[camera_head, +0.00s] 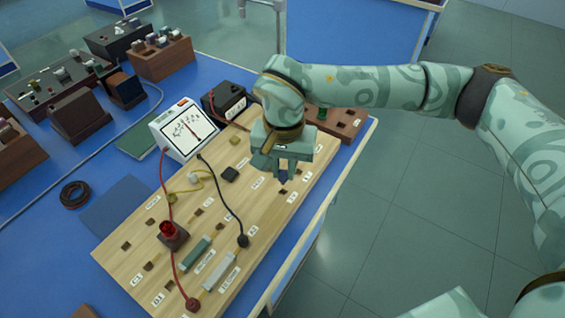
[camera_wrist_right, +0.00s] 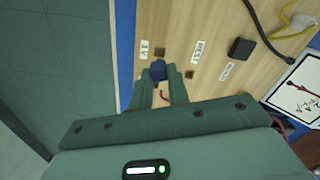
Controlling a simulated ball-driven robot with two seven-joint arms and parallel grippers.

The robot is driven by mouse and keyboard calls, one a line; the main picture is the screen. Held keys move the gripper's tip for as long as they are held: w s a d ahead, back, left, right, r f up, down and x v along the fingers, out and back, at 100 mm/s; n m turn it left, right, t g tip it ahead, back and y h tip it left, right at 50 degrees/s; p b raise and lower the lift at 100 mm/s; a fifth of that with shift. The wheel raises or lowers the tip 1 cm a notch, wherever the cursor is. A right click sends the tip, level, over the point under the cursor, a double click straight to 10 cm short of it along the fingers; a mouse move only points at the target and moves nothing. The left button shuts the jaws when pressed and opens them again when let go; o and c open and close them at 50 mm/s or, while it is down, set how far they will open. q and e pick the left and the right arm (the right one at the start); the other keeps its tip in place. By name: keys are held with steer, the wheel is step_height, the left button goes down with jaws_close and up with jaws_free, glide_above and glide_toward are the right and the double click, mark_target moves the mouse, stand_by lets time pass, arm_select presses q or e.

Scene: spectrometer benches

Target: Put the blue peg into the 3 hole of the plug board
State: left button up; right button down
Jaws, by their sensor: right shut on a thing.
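My right gripper (camera_head: 283,172) is over the far right part of the wooden plug board (camera_head: 222,190). It is shut on the blue peg (camera_head: 284,177), which shows as a small dark blue block. In the right wrist view, the blue peg (camera_wrist_right: 158,70) sits between the two fingertips of my right gripper (camera_wrist_right: 160,82). A square hole (camera_wrist_right: 160,50) beside a label that seems to read 3V lies just beyond the peg. I cannot tell whether the peg touches the board. My left gripper is not in view.
A white meter (camera_head: 184,130) stands at the board's far left edge. Red and black leads cross the board. A red-topped part (camera_head: 170,233) and a black block (camera_head: 229,174) stand on it. A brown block (camera_head: 335,124) lies behind my gripper. Open floor (camera_head: 390,210) is at right.

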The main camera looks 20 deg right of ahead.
mark_target(283, 181)
steer(key=shift+f+b, duration=0.9)
steer(key=shift+f, duration=1.45)
steer(key=c, duration=1.3)
jaws_free()
steer(key=shift+o, duration=0.2)
step_height(283, 181, up, 16)
steer(key=p, duration=0.4)
steer(key=shift+r, duration=0.15)
